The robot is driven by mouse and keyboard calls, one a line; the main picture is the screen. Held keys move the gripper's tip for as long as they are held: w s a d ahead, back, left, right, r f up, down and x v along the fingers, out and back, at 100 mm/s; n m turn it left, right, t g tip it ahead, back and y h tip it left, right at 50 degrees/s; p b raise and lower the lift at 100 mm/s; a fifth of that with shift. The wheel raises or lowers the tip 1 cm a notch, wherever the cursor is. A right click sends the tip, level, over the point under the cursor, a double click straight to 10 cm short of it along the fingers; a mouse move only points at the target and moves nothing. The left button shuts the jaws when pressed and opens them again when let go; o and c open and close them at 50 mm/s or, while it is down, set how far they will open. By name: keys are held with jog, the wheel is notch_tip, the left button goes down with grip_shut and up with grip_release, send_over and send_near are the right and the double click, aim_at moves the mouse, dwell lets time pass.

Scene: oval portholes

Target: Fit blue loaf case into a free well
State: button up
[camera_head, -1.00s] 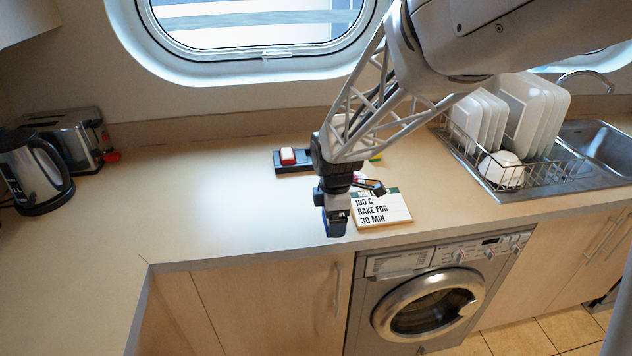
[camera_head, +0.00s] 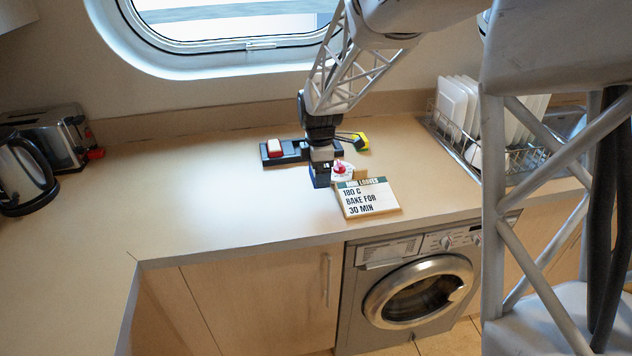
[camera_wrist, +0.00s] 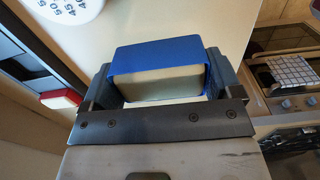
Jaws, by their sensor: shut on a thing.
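My gripper (camera_head: 320,166) is shut on the blue loaf case (camera_head: 321,181). In the wrist view the blue loaf case (camera_wrist: 160,58) sits between the fingers, with a pale filling facing the camera. The case is over the counter, just in front of a dark tray (camera_head: 295,158) with wells. A red loaf case (camera_head: 274,145) with a pale top sits in the tray's left well; it also shows in the wrist view (camera_wrist: 62,99). My gripper partly hides the tray's right part, so I cannot tell how its wells there stand.
A recipe card (camera_head: 367,198) stands right of the held case, with a round red and white timer (camera_head: 342,168) behind it. A dish rack (camera_head: 465,130) is at right.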

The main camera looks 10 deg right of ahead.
jog(key=w+d, duration=0.4)
jog(key=w, duration=0.8)
jog(key=w+d, duration=0.4)
jog(key=w, duration=0.8)
jog(key=shift+w+r, duration=0.35)
jog(key=shift+f, duration=0.2)
jog(key=shift+f, duration=1.75)
jog(key=shift+f, duration=1)
jog(key=shift+r, duration=0.9)
dwell(1.4)
